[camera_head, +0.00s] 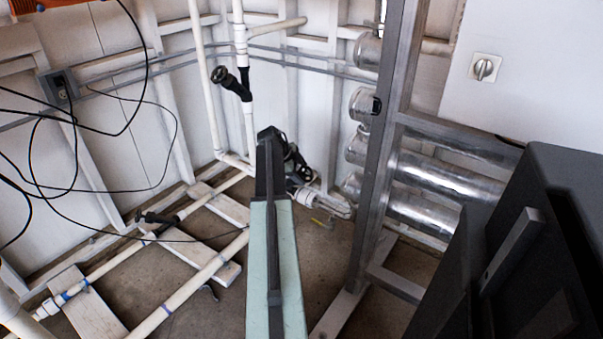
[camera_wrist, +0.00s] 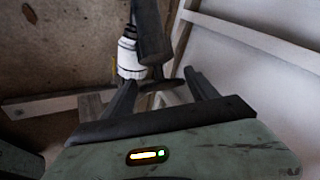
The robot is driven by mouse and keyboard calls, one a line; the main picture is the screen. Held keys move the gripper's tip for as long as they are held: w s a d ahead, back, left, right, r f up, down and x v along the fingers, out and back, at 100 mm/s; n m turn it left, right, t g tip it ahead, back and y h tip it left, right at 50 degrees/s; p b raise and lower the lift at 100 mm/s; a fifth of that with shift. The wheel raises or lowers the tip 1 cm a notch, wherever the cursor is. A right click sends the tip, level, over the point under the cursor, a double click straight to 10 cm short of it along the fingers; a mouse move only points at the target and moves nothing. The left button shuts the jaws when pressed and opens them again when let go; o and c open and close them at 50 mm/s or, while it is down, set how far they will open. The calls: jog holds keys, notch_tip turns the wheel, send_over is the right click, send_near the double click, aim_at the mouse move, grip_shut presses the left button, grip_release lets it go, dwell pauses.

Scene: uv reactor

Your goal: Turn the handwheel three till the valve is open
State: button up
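My gripper (camera_head: 287,150) is at the far end of my outstretched arm, low by the back wall. In the wrist view its two dark fingers (camera_wrist: 160,80) are spread apart. A dark handwheel (camera_wrist: 160,86), seen nearly edge-on, lies between the fingertips; contact with them is unclear. The wheel belongs to a black valve (camera_wrist: 150,35) with a white collar (camera_wrist: 130,60). In the head view this valve (camera_head: 297,165) is partly hidden behind my gripper. No number shows on any wheel, and whether the valve is open cannot be read.
Another black handwheel (camera_head: 219,75) sits on the upright white pipe. A valve (camera_head: 155,217) lies on the floor pipes at left. A grey metal post (camera_head: 378,150) and silver cylinders (camera_head: 440,175) stand right of my arm. Black cables (camera_head: 75,150) hang at left.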

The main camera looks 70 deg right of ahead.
jog(key=shift+s+d, duration=0.15)
jog(key=shift+d, duration=0.1)
jog(key=shift+c, duration=0.7)
jog(key=shift+a+f, duration=0.1)
jog(key=shift+a, duration=0.15)
jog(key=shift+a+f+n+h+b, duration=0.2)
jog(key=shift+n+h+b, duration=0.1)
jog(key=shift+h+b, duration=0.25)
jog(key=n+h+b, duration=0.1)
jog(key=b, duration=0.1)
jog(key=n+t+h+b, duration=0.1)
jog(key=shift+a+f+b, duration=0.35)
jog(key=shift+a, duration=0.05)
jog(key=n+h+b, duration=0.1)
jog(key=n+t+h+b, duration=0.1)
jog(key=b, duration=0.1)
jog(key=shift+s+a+f, duration=0.1)
jog(key=shift+s+a, duration=0.05)
jog(key=shift+n+t+h+b, duration=0.5)
jog(key=shift+t+h+b, duration=0.15)
jog(key=shift+b, duration=0.2)
jog(key=o, duration=1.3)
jog(key=shift+s+r, duration=0.1)
jog(key=shift+r, duration=0.1)
